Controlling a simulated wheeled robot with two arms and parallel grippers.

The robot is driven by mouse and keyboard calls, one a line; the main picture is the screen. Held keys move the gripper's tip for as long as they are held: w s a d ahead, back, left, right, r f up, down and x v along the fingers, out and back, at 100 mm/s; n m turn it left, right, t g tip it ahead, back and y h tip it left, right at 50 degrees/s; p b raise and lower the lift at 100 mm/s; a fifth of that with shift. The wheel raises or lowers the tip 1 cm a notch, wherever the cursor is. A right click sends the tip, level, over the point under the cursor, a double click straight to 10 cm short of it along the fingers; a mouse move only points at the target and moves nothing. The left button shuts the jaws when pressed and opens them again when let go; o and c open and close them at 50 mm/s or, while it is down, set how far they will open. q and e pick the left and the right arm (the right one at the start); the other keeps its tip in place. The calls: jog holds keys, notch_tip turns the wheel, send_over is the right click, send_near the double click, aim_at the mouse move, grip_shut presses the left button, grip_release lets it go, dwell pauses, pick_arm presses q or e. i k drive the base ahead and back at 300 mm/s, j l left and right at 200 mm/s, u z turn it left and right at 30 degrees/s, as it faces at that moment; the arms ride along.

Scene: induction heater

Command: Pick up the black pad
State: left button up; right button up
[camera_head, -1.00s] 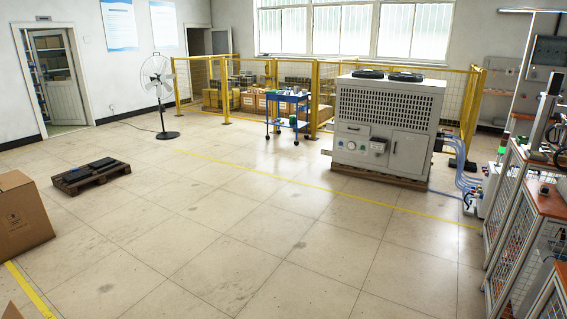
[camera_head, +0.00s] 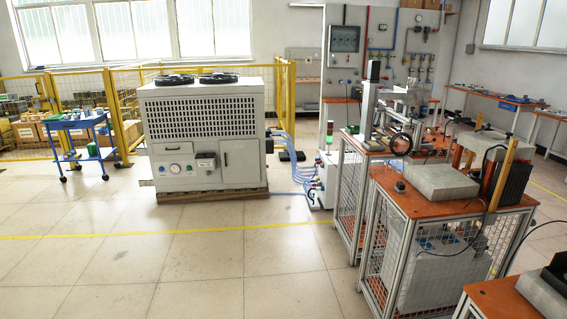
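I cannot single out the black pad for sure. A dark flat object (camera_head: 290,156) lies on the floor behind the hoses, right of the large grey cooling unit (camera_head: 205,130). A dark block (camera_head: 556,277) sits on a grey box (camera_head: 540,297) at the bottom right, cut off by the picture edge. Neither of my grippers is in view.
Wire-mesh carts with orange tops (camera_head: 408,190) fill the right side; one bears a flat grey box (camera_head: 444,182). A blue trolley (camera_head: 80,125) and yellow fence (camera_head: 120,100) stand at the left. The tiled floor (camera_head: 190,270) in front is clear.

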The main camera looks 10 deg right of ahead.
aim_at(399, 187)
jog(key=i+z, duration=0.1)
jog(key=i, duration=0.5)
jog(key=i+z, duration=0.15)
jog(key=i, duration=0.45)
jog(key=i+j+z, duration=0.1)
jog(key=i, duration=0.5)
